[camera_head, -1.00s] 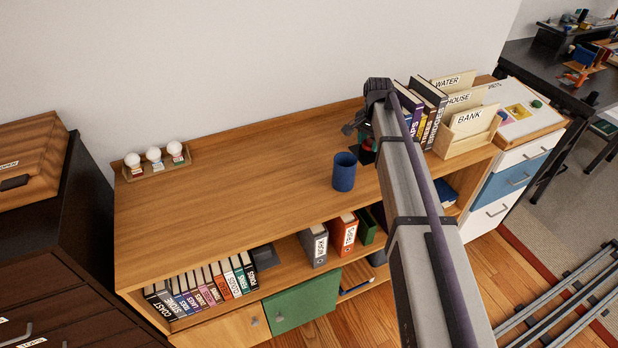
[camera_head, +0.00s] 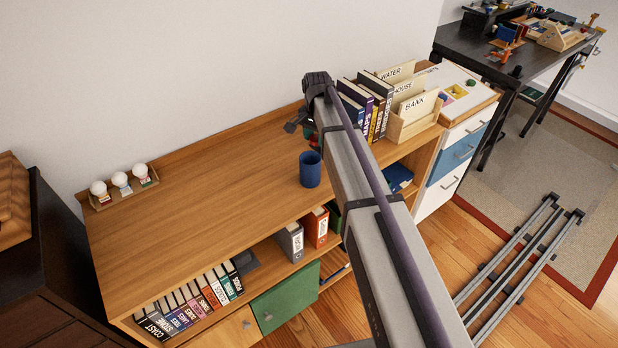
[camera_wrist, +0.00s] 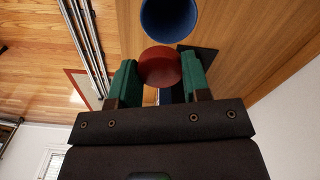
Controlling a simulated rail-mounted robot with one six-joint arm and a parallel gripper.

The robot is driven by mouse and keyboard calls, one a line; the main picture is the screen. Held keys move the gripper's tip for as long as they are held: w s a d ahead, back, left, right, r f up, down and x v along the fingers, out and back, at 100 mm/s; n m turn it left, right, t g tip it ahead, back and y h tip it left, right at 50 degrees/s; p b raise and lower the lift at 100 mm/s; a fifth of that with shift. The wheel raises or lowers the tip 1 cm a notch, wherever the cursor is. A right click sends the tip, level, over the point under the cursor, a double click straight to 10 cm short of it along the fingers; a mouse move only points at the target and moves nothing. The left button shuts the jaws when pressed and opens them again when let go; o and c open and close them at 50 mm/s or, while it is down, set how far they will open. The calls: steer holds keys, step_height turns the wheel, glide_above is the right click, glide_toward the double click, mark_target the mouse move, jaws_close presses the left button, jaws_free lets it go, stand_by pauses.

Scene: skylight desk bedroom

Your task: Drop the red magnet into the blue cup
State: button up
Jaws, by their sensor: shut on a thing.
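The red magnet (camera_wrist: 160,66) is a round red piece held between the two green fingers of my gripper (camera_wrist: 158,78) in the wrist view. My gripper is shut on it. The blue cup (camera_head: 310,170) stands upright on the wooden shelf top (camera_head: 220,185) in the head view. In the wrist view the cup (camera_wrist: 168,20) lies just beyond the magnet, its round mouth partly cut by the top edge. In the head view my gripper (camera_head: 314,141) is just behind the cup, partly hidden by my arm.
Books (camera_head: 368,108) and wooden letter holders (camera_head: 412,118) stand to the right of my arm. A small tray with white round-topped items (camera_head: 123,190) sits at the far left. The shelf top between tray and cup is clear. A dark flat piece (camera_wrist: 200,62) shows beside the fingers.

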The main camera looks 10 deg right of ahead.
steer(key=shift+d+f, duration=0.1)
steer(key=shift+f, duration=0.7)
steer(key=shift+r, duration=0.15)
steer(key=o, duration=1)
steer(key=shift+r, duration=0.1)
step_height(320, 180, up, 11)
steer(key=p, duration=1)
steer(key=shift+p, duration=0.3)
steer(key=shift+f, duration=0.2)
